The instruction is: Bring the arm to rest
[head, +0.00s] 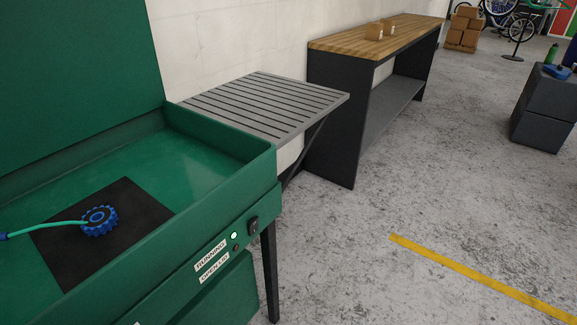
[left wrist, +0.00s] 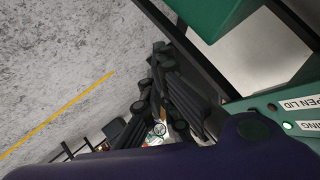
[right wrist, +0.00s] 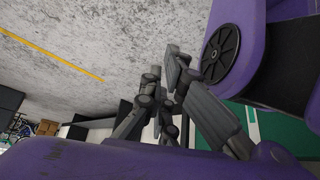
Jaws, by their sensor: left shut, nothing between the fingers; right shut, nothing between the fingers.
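Neither of my arms shows in the head view. My left gripper (left wrist: 160,50) shows in the left wrist view, dark grey, shut and empty. It hangs over bare floor beside the green machine (left wrist: 285,120), whose labelled front edge is at the right. My right gripper (right wrist: 165,62) shows in the right wrist view, also shut and empty, with the floor behind it. A purple arm link with a round black cap lies close to its right. In the head view the green machine (head: 262,165) stands open.
A blue toothed part (head: 99,220) with a green hose lies on a black mat (head: 65,256) in the basin. A slatted shelf (head: 262,100) and a wooden-topped bench (head: 345,42) stand beyond.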

